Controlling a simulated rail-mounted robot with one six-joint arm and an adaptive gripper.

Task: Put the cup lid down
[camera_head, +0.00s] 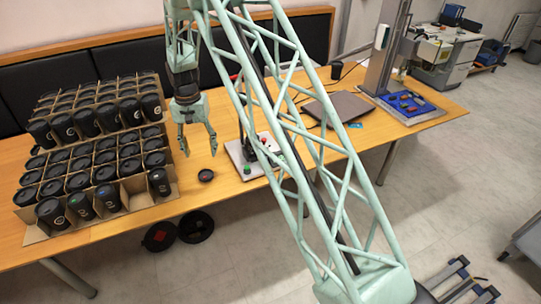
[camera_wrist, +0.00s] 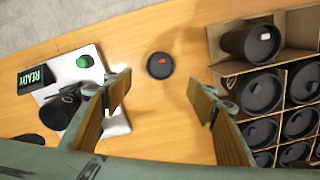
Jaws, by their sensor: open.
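A small round black cup lid (camera_head: 205,175) with a red mark lies flat on the wooden table, between the cup boxes and the marking device. My gripper (camera_head: 198,150) hangs above the table behind the lid. Its jaws are open, and nothing is between the fingers in the wrist view (camera_wrist: 160,102). The lid is apart from both fingertips.
Cardboard boxes (camera_head: 130,192) of black lidded cups stand at left, close to my gripper. A laptop (camera_head: 338,107) lies farther right. Bare table surrounds the lid.

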